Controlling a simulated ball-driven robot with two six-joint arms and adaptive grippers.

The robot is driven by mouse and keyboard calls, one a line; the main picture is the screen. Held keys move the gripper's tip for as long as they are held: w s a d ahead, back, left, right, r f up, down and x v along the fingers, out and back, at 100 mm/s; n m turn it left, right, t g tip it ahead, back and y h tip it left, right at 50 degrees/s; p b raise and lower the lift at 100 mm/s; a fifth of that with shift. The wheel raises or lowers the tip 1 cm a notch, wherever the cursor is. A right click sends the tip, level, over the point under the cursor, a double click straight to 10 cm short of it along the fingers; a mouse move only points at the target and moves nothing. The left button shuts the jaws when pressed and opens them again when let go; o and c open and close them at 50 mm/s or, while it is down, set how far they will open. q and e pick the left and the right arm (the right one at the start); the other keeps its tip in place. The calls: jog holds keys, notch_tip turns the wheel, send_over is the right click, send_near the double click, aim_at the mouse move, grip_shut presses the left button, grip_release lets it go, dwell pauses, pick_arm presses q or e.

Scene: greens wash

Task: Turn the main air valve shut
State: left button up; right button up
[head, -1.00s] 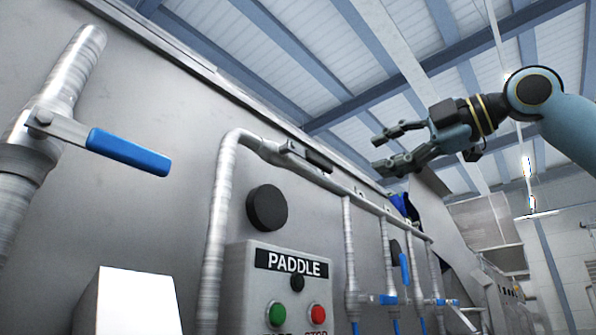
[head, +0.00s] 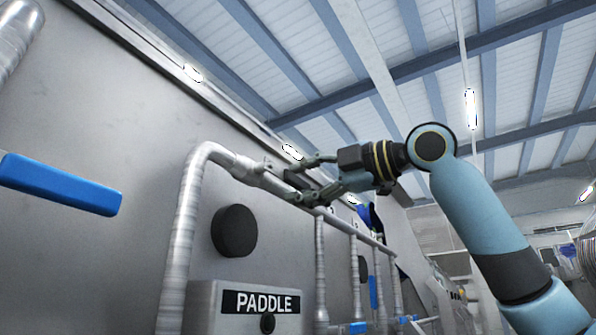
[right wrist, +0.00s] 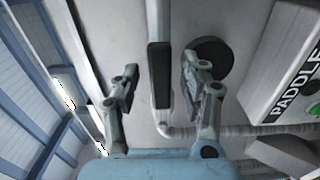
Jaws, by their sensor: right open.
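The main air valve shows as a black lever handle (right wrist: 159,75) lying along the grey pipe (right wrist: 157,20) in the right wrist view. In the head view the same pipe (head: 188,215) bends at the top and runs right along the machine wall, and the lever is partly hidden by my fingers. My right gripper (head: 297,180) is open at the valve. In the right wrist view its fingers (right wrist: 159,68) stand on either side of the lever, with gaps to both sides. My left gripper is not in view.
A blue lever (head: 60,185) sticks out at the left. A round black knob (head: 234,231) is on the wall above the PADDLE box (head: 205,310). Several thinner pipes with blue valves (head: 357,328) drop down at the right. Space above the pipe is free.

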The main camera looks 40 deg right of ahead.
jog(key=shift+w+a, duration=0.25)
jog(key=shift+w, duration=0.25)
grip_shut()
